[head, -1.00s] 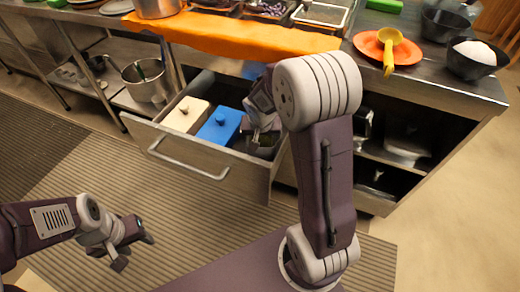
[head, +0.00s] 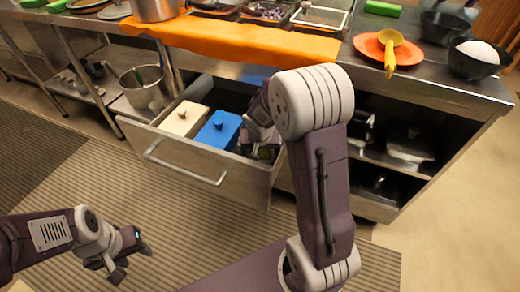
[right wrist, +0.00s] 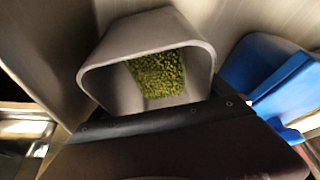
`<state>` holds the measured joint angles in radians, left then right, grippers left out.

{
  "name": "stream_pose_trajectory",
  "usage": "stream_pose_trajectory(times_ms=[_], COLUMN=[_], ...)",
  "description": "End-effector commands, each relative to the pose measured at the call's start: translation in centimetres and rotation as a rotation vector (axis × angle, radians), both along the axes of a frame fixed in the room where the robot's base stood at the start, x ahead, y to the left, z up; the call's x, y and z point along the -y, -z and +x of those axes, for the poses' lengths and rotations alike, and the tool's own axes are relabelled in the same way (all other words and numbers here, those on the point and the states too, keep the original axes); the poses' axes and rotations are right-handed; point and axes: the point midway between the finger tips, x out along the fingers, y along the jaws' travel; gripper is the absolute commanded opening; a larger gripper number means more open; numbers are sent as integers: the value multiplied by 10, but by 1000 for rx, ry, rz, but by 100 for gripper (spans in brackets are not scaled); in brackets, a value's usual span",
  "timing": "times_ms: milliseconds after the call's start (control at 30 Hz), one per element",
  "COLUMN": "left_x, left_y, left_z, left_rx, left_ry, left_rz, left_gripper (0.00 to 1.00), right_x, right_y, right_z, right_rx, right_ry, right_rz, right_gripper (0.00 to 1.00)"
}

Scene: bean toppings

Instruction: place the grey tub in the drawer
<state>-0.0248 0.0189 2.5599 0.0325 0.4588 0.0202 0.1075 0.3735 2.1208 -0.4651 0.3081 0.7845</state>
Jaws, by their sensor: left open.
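The grey tub (right wrist: 103,82) shows in the right wrist view, tilted in the picture, with green bits inside it. Its near side is hidden behind the dark body of my right gripper. In the head view my right gripper (head: 263,146) is down inside the right end of the open drawer (head: 200,160), and my own arm hides much of it. The tub is right at this gripper, but whether the fingers are shut on it cannot be made out. My left gripper (head: 130,262) is open and empty, low on the left above the floor mat.
A white lidded box (head: 186,119) and a blue lidded box (head: 218,130) stand in the drawer left of my right gripper. The blue box also shows in the right wrist view (right wrist: 262,70). An orange cloth (head: 230,38) lies along the counter edge above.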

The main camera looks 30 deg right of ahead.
Motion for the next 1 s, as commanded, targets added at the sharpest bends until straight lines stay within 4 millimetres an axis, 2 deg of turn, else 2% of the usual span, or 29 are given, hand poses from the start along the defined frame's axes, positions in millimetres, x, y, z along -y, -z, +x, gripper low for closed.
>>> stream_pose_trajectory(times_ms=[167, 400, 600, 733, 1000], left_x=[0, 0, 0, 0, 0], left_y=[-9, -42, -58, -61, -60], left_z=[0, 0, 0, 0, 0], left_rx=[0, 0, 0, 0, 0], left_ry=[0, 0, 0, 0, 0], left_rz=[0, 0, 0, 0, 0], left_gripper=[47, 47, 47, 47, 47], right_x=[-1, -11, -19, -21, -21], right_y=[-11, -70, -105, -114, -114], right_z=[-1, -21, -36, -40, -41], right_rx=[1, 4, 2, 0, 0], right_ry=[0, -1, -1, 0, 0], right_rz=[0, 0, 0, 0, 0], right_gripper=[92, 92, 92, 92, 92])
